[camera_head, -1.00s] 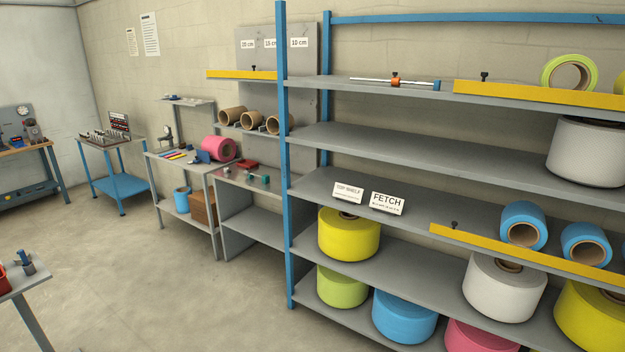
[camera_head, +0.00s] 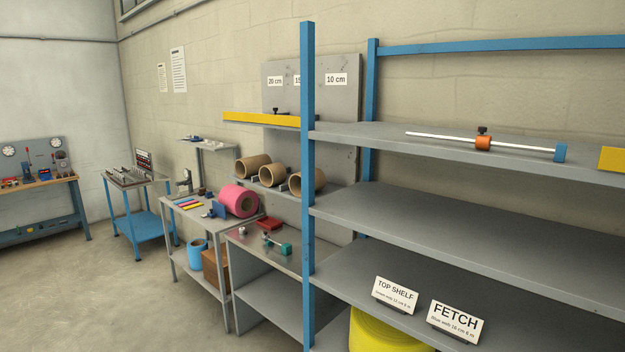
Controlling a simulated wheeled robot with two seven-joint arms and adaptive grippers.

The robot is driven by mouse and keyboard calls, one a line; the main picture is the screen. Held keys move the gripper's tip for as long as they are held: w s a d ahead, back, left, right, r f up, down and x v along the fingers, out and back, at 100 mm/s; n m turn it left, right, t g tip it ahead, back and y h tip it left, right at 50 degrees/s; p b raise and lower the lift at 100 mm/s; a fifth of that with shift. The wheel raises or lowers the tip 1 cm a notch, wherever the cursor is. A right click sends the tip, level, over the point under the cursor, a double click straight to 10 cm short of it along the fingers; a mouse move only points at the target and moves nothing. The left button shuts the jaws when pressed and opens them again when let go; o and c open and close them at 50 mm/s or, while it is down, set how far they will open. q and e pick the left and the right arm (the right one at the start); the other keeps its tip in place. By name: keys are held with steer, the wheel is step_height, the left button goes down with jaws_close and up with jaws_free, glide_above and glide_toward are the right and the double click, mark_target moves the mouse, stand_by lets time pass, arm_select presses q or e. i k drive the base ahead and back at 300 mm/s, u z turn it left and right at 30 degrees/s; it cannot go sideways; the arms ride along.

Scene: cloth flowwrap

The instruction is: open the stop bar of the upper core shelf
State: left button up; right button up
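The upper core shelf stands left of the blue rack post, against a grey back panel with size labels. No cores show above the bar. Several brown cardboard cores (camera_head: 271,175) lie on the lower core shelf (camera_head: 262,189). Neither of my grippers is in view.
The blue rack post (camera_head: 308,200) and the grey rack shelves (camera_head: 480,150) fill the right. A white rod with an orange slider (camera_head: 483,143) lies on the top shelf. A table with a pink roll (camera_head: 239,201) stands left of the core shelves. The floor (camera_head: 90,290) at left is clear.

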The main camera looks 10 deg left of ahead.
mark_target(276, 119)
steer(key=u, duration=1.45)
steer(key=i, duration=1.5)
steer(key=z, duration=0.7)
